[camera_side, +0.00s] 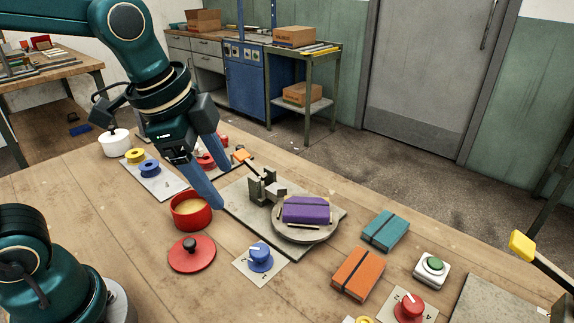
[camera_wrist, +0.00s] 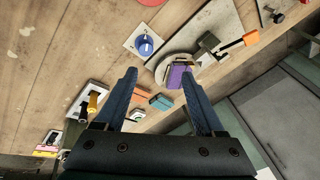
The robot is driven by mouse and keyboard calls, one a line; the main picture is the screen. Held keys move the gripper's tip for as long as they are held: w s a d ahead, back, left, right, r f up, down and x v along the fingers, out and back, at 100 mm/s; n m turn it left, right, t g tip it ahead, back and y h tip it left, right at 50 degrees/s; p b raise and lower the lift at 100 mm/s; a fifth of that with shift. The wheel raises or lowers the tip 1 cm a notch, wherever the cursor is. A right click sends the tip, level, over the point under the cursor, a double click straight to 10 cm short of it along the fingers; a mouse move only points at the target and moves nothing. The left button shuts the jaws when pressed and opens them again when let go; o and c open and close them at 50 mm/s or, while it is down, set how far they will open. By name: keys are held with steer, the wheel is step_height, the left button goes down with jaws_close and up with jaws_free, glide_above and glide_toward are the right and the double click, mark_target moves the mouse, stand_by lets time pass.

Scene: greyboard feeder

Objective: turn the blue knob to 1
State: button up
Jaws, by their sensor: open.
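The blue knob (camera_side: 260,256) sits on a pale square plate (camera_side: 245,273) near the front middle of the table. Its pointer ridge shows on top, but the plate's marks are too small to read surely. In the wrist view the blue knob (camera_wrist: 145,46) lies ahead of the fingertips. My gripper (camera_side: 221,182) is open and empty, above the table and behind and left of the knob, apart from it. Its two blue fingers are spread in the wrist view (camera_wrist: 159,70).
A red pot (camera_side: 190,214) and a red lid (camera_side: 191,257) stand left of the knob. A grey turntable (camera_side: 303,235) bearing a purple block (camera_side: 306,210) is behind right. Teal (camera_side: 386,232) and orange (camera_side: 359,272) boxes and a red knob (camera_side: 410,305) lie further right.

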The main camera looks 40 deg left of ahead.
steer(key=w+d+f+m+g, duration=0.2)
steer(key=w+f+m, duration=0.1)
steer(key=w+f, duration=0.15)
steer(key=m+g, duration=0.1)
steer(key=g, duration=0.1)
glide_above(260, 249)
steer(key=f, duration=0.4)
steer(key=shift+w+a+f, duration=0.1)
steer(key=shift+w+f, duration=0.1)
steer(key=shift+f, duration=0.05)
steer(key=shift+s+f, duration=0.2)
steer(key=shift+f, duration=2.7)
jaws_close()
